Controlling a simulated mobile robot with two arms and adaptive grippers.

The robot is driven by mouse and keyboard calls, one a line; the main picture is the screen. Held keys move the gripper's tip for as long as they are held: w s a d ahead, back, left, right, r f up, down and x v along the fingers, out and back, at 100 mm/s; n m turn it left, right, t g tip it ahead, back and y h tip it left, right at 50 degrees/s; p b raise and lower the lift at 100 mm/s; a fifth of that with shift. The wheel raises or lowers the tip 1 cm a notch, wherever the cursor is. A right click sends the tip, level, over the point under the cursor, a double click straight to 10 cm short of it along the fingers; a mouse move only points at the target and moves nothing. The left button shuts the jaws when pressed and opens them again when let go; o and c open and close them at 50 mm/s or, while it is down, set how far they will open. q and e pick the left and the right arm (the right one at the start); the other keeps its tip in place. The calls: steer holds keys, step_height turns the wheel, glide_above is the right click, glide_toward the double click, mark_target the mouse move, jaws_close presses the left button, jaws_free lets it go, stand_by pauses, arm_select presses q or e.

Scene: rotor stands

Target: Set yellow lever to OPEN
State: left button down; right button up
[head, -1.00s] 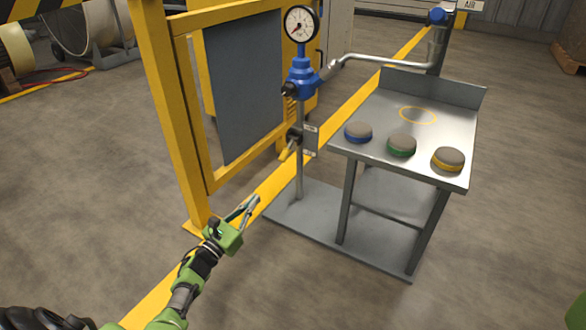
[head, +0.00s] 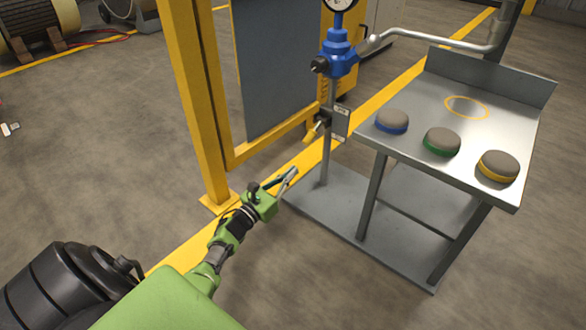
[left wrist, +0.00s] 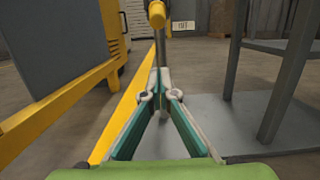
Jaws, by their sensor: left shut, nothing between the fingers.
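The yellow lever (head: 313,131) sits on the thin stand post, below the blue valve body, beside a small label plate (head: 340,122). In the left wrist view the yellow lever (left wrist: 157,14) shows end-on at the top centre, beyond and above the fingers. The plate's lettering is too small to read for sure. My left gripper (head: 291,174) is shut and empty, below and to the left of the lever and apart from it. Its fingertips (left wrist: 159,72) meet in the left wrist view. My right gripper is not in view.
A steel table (head: 440,172) with blue, green and yellow-banded pucks stands right of the post. A yellow frame (head: 197,100) with a grey panel (head: 275,70) stands at left. A grey base plate (head: 350,225) lies under the post and table.

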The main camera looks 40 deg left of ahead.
mark_target(314, 131)
arm_select(q)
steer(key=w+r+b, duration=0.1)
steer(key=w+b, duration=0.3)
steer(key=w, duration=0.5)
steer(key=shift+s+d+r+p, duration=0.15)
steer(key=shift+s+r+p, duration=0.25)
steer(key=shift+s+r, duration=0.45)
steer(key=shift+s+d+r+p, duration=0.1)
steer(key=shift+s+r+p, duration=0.35)
steer(key=shift+r, duration=0.6)
steer(key=shift+s, duration=0.1)
